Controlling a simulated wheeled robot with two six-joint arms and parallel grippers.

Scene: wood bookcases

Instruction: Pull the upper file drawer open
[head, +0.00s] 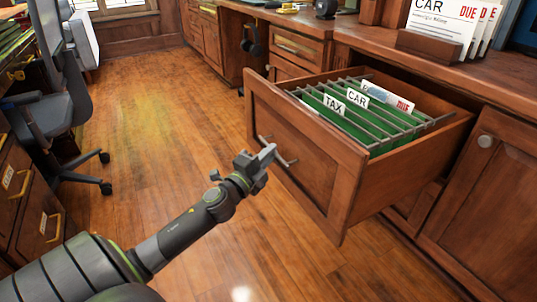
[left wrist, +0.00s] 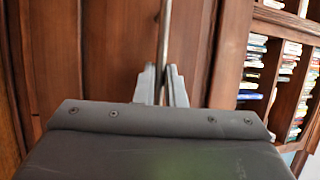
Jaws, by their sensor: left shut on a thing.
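The upper file drawer (head: 318,172) stands well out from the wood cabinet at the right of the head view. Green hanging folders (head: 335,118) with TAX and CAR labels fill its inside. My left gripper (head: 264,160) is at the drawer's front, shut on its metal bar handle (head: 289,162). In the left wrist view the handle (left wrist: 165,35) runs down between the two fingers (left wrist: 161,86), against the brown drawer front (left wrist: 110,50). The fingers hide part of the handle. My right gripper is out of view.
An office chair (head: 55,125) stands at the left by a desk with drawers (head: 30,205). The wood floor (head: 165,120) between chair and open drawer is clear. A letter holder (head: 428,47) with envelopes sits on the counter. A bookshelf (left wrist: 268,80) shows in the left wrist view.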

